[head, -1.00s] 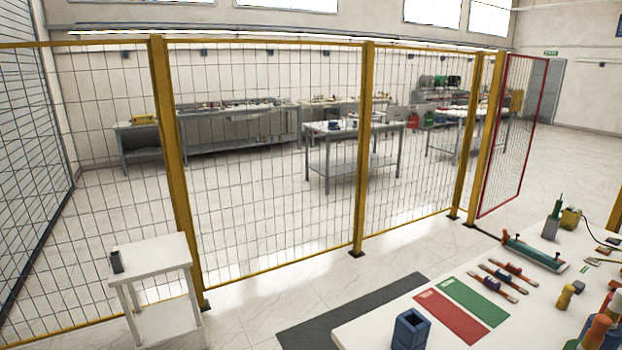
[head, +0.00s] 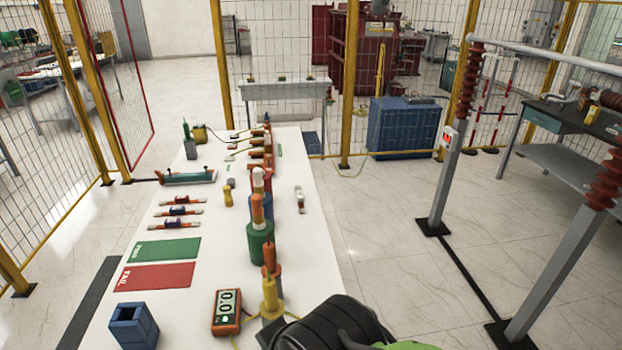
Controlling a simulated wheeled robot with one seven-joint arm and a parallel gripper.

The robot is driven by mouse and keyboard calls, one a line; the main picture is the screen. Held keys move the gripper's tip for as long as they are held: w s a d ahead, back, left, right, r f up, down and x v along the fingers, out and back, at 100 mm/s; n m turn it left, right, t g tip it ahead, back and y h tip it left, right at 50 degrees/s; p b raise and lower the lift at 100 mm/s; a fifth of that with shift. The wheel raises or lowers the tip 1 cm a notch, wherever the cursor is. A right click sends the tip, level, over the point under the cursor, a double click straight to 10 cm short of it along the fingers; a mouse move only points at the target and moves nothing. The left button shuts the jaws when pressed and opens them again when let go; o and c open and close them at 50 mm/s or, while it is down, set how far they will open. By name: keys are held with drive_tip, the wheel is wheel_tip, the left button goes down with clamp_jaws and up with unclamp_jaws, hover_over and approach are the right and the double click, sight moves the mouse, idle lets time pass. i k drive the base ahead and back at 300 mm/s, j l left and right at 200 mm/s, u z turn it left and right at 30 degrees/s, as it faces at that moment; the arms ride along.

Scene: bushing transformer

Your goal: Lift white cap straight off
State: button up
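A small white cap (head: 258,177) sits on top of an upright orange bushing (head: 258,210), which stands on a green cylindrical base (head: 260,245) in the middle of the white table. A black rounded part of my arm or gripper (head: 335,325) shows at the bottom edge, near the table's front right side. It is well apart from the cap, lower in the picture. Its fingertips are not clearly visible, so I cannot see whether it is open or holds anything.
Other bushings stand behind the capped one. A yellow cone (head: 270,296) and orange multimeter (head: 227,312) are nearer. Red (head: 155,276) and green (head: 166,249) mats and a blue open box (head: 133,325) lie left.

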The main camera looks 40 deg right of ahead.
sight(259, 188)
drive_tip(key=z, duration=0.8)
drive_tip(key=k+l+z, duration=0.1)
drive_tip(key=l+z, duration=0.15)
drive_tip(key=z, duration=0.2)
drive_tip(key=l+z, duration=0.25)
drive_tip(key=z, duration=0.2)
drive_tip(key=l+z, duration=0.4)
drive_tip(key=i+l+z, duration=0.1)
drive_tip(key=i+u, duration=0.75)
drive_tip(key=i+l+u, duration=0.15)
drive_tip(key=u, duration=0.25)
drive_tip(key=i+l+u, duration=0.35)
drive_tip(key=i+u, duration=0.2)
drive_tip(key=u, duration=0.25)
drive_tip(key=i+u, duration=0.2)
drive_tip(key=u, duration=0.25)
drive_tip(key=i+u, duration=0.2)
drive_tip(key=u, duration=0.25)
drive_tip(key=i+l+u, duration=0.15)
drive_tip(key=u, duration=0.3)
drive_tip(key=i+l+u, duration=0.15)
drive_tip(key=u, duration=0.3)
drive_tip(key=i+l+u, duration=0.1)
drive_tip(key=l+u, duration=0.45)
drive_tip(key=u, duration=0.3)
drive_tip(key=i, duration=0.05)
